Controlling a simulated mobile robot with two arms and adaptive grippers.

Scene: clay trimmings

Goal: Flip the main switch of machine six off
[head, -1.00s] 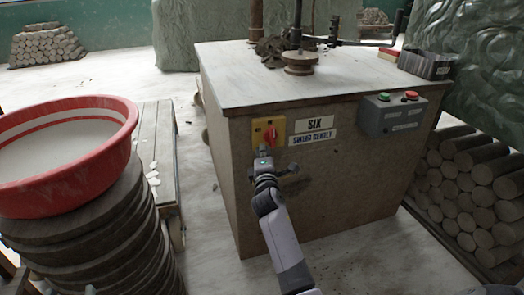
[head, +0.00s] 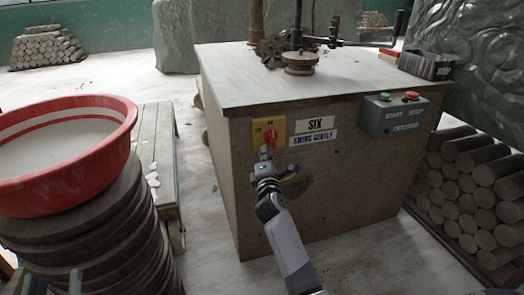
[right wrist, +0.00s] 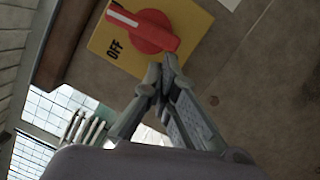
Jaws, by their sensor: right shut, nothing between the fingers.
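The main switch is a red rotary knob (head: 270,137) on a yellow plate (head: 258,128), on the front of the box labelled SIX (head: 321,123). In the right wrist view the knob (right wrist: 150,32) has a white line pointing to the upper left, away from the word OFF (right wrist: 115,48). My right gripper (head: 265,153) is shut and empty, just below the knob; its fingertips also show in the right wrist view (right wrist: 160,72). I cannot tell whether they touch the knob. My left gripper (head: 55,283) is at the bottom left, its fingers apart.
A grey START/STOP box (head: 392,115) with green and red buttons is right of the SIX sign. A red basin (head: 120,108) on stacked round slabs stands at left. Clay logs (head: 480,195) are piled at right. The floor before the machine is clear.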

